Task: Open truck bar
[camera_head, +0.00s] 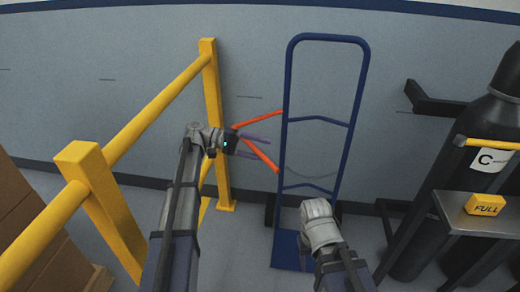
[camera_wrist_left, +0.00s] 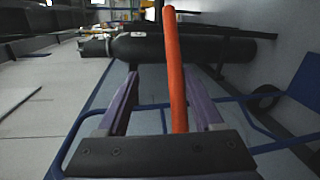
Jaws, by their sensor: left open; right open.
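The blue hand truck (camera_head: 287,85) stands upright against the grey wall. Its orange bar (camera_head: 267,160) juts out to the left, with two slanting lengths meeting near my left gripper (camera_head: 262,149). My left gripper is open, with its purple fingers pointing right toward the truck. In the left wrist view, the orange bar (camera_wrist_left: 175,65) runs lengthwise between the spread fingers (camera_wrist_left: 160,73), nearer the right one. I cannot tell whether it touches that finger. My right wrist is in front of the truck's lower part, and its fingers are hidden.
A yellow guard rail (camera_head: 215,130) stands close behind my left arm. Cardboard boxes (camera_head: 20,205) are at the far left. Black gas cylinders (camera_head: 465,150) and a metal stand (camera_head: 470,222) with a yellow FULL block (camera_head: 485,205) are at the right. Some bare floor shows around the truck's base.

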